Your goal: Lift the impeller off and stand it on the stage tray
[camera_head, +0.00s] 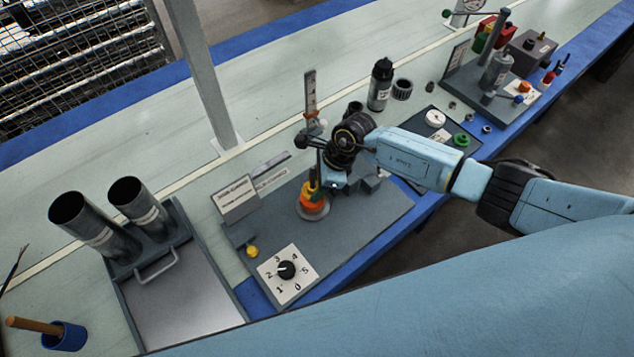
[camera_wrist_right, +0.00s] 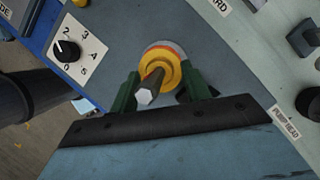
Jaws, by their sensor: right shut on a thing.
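The yellow impeller (camera_head: 311,188) sits above an orange ring (camera_head: 311,204) on the grey pump board (camera_head: 362,222). In the right wrist view the impeller (camera_wrist_right: 169,66) shows as a yellow flanged disc, with a dark shaft and pale hexagonal tip pointing toward the camera. My right gripper (camera_head: 322,183) is at the impeller, its green fingers shut on it from both sides, as the right wrist view (camera_wrist_right: 162,88) shows. I cannot tell whether the impeller is clear of the ring. A dark tray (camera_head: 410,125) with a white disc and a green part lies to the right; I cannot tell if it is the stage tray. My left gripper is out of view.
A dial plate (camera_head: 290,272) and a yellow knob (camera_head: 252,251) are on the board's near left. An upright post (camera_head: 310,95) and a black bottle (camera_head: 381,82) stand behind. A tray (camera_head: 185,295) with two metal cylinders is at left. Another board (camera_head: 462,82) is at far right.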

